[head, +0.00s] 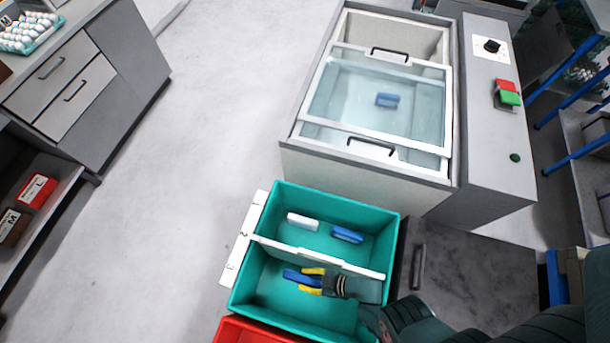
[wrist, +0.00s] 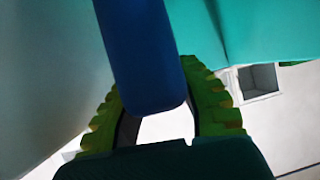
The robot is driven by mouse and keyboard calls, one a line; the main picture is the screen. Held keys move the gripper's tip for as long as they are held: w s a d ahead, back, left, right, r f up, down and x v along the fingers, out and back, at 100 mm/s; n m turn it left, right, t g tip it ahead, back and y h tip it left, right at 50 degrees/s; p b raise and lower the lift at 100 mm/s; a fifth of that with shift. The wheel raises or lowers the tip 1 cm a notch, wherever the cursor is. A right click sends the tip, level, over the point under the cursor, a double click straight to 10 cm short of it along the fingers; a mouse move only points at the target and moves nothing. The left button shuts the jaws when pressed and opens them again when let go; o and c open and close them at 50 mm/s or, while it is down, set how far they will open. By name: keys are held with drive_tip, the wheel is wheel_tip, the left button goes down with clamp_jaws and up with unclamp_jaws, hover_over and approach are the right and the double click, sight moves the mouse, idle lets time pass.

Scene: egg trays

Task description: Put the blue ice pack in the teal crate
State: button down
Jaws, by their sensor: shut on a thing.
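The teal crate (head: 258,285) stands in front of the chest with the glass lid, split by a white divider (head: 315,258). My gripper (head: 313,281) is over or inside its near compartment, pointing left. It is shut on a blue ice pack (head: 291,275), which also shows between the fingers in the wrist view (wrist: 143,50). I cannot tell whether this pack touches the crate floor. Another blue pack (head: 347,235) and a white pack (head: 302,222) lie in the far compartment. My gripper hides part of the near compartment.
The chest (head: 365,172) holds another blue pack (head: 387,100) seen through its glass. A red crate (head: 240,332) adjoins the teal crate's near side. A white strip (head: 243,238) runs along its left side. The floor further left is clear.

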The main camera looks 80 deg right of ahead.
wheel_tip(320, 180, down, 22)
drive_tip(key=b, duration=2)
drive_tip(key=shift+b, duration=0.35)
drive_tip(key=shift+f+b, duration=0.3)
drive_tip(key=shift+b, duration=0.1)
drive_tip(key=c, duration=0.8)
unclamp_jaws()
drive_tip(key=shift+r, duration=5)
